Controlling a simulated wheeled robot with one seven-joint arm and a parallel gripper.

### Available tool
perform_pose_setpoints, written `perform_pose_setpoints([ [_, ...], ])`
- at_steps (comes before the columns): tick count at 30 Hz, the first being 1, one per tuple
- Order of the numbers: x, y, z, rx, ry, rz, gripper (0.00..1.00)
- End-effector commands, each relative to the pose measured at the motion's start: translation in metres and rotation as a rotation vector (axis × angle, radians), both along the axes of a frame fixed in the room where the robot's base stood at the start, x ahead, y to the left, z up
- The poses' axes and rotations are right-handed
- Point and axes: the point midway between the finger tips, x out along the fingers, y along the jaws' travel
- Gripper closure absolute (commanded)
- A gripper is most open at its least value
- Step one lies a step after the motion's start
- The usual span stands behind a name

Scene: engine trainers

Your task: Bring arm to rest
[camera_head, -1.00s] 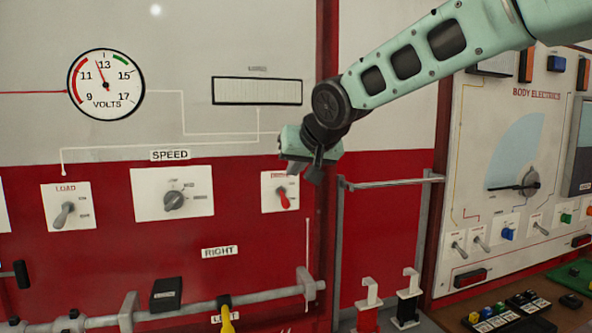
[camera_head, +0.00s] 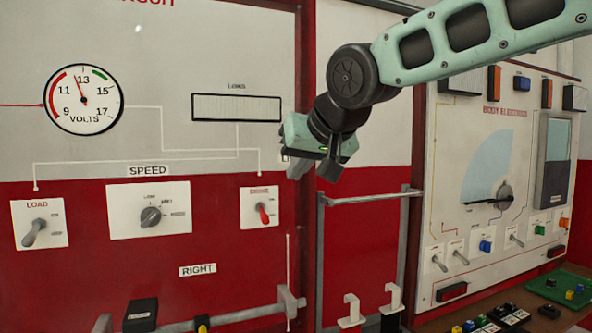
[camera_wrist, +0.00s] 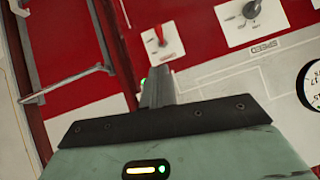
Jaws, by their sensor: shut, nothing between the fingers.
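My gripper (camera_head: 298,168) hangs from my green arm in front of the red and white trainer panel, right of the red-handled switch (camera_head: 263,213). Its fingers are together with nothing between them. In the wrist view the shut fingers (camera_wrist: 157,88) point toward the panel, and the red switch (camera_wrist: 161,37) shows just beyond their tips. The gripper appears apart from the switch, though the exact gap cannot be told.
A volts gauge (camera_head: 83,99), a speed knob (camera_head: 151,216) and a load switch (camera_head: 35,232) are on the panel to the left. A grey metal rail (camera_head: 368,198) stands below my gripper. The body electrics board (camera_head: 490,150) is at the right. A grey horizontal pipe (camera_head: 235,317) runs low in front.

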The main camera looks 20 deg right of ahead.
Motion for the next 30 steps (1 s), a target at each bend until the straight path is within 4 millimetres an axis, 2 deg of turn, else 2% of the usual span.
perform_pose_setpoints([
  [9, -0.001, 0.002, -0.004, -0.003, 0.008, 0.006, 1.00],
  [11, -0.005, 0.008, -0.014, -0.012, 0.031, 0.024, 1.00],
  [14, -0.021, 0.026, -0.049, -0.045, 0.108, 0.085, 1.00],
  [17, -0.052, 0.051, -0.103, -0.102, 0.231, 0.186, 1.00],
  [21, -0.116, 0.076, -0.180, -0.196, 0.423, 0.350, 1.00],
  [24, -0.166, 0.082, -0.227, -0.266, 0.554, 0.467, 1.00],
  [27, -0.212, 0.080, -0.262, -0.325, 0.662, 0.563, 1.00],
  [30, -0.246, 0.074, -0.284, -0.371, 0.742, 0.635, 1.00],
])
